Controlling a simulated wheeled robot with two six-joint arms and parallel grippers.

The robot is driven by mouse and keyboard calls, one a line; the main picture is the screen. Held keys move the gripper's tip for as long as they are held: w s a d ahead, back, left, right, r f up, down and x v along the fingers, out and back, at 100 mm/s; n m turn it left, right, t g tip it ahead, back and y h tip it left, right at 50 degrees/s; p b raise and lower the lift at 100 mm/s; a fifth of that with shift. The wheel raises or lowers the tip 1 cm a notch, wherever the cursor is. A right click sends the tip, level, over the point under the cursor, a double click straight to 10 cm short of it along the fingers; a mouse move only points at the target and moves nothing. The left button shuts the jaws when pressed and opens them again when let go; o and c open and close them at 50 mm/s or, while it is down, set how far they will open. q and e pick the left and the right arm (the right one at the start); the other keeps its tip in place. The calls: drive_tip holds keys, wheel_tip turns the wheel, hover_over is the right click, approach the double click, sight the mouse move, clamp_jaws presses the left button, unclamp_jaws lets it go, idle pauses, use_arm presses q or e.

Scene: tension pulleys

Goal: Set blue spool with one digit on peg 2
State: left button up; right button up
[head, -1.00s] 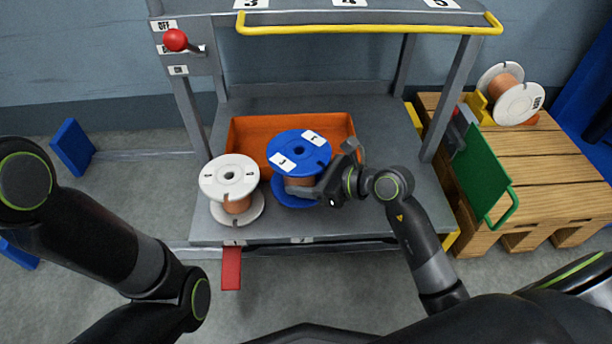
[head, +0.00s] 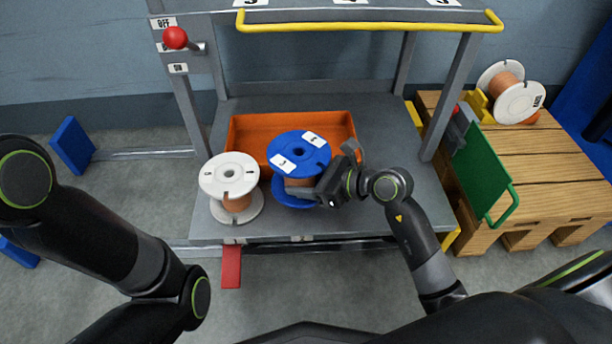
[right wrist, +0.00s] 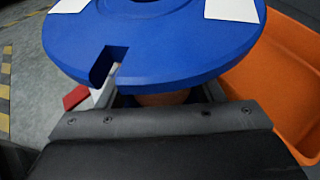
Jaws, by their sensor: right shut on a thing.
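The blue spool (head: 299,147) with white labels and copper-coloured winding stands upright on the lower grey shelf, in front of the orange tray. It also fills the top of the right wrist view (right wrist: 150,45), with a slot in its upper flange. My right gripper (head: 318,189) is shut on the blue spool at its winding, below the upper flange. The fingertips are hidden under the flange. The white spool (head: 229,172) stands just left of the blue spool. My left gripper is out of view.
An orange tray (head: 240,125) lies behind the spools. A yellow bar (head: 370,27) runs across the upper shelf, above. A red pedal-like piece (head: 231,267) hangs at the front. Another white spool (head: 519,103) stands on the wooden pallet (head: 550,165) at right, near a green panel (head: 482,170).

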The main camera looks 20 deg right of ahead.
drive_tip(key=shift+f+b, duration=0.55)
drive_tip(key=shift+f, duration=0.45)
idle(0.4)
drive_tip(key=shift+f, duration=0.2)
drive_tip(key=shift+f+b, duration=0.65)
drive_tip(key=shift+f, duration=0.65)
drive_tip(key=shift+f, duration=0.15)
drive_tip(key=shift+f, duration=0.25)
drive_tip(key=shift+f, duration=0.15)
idle(0.5)
drive_tip(key=o, duration=1.6)
drive_tip(key=shift+f, duration=0.1)
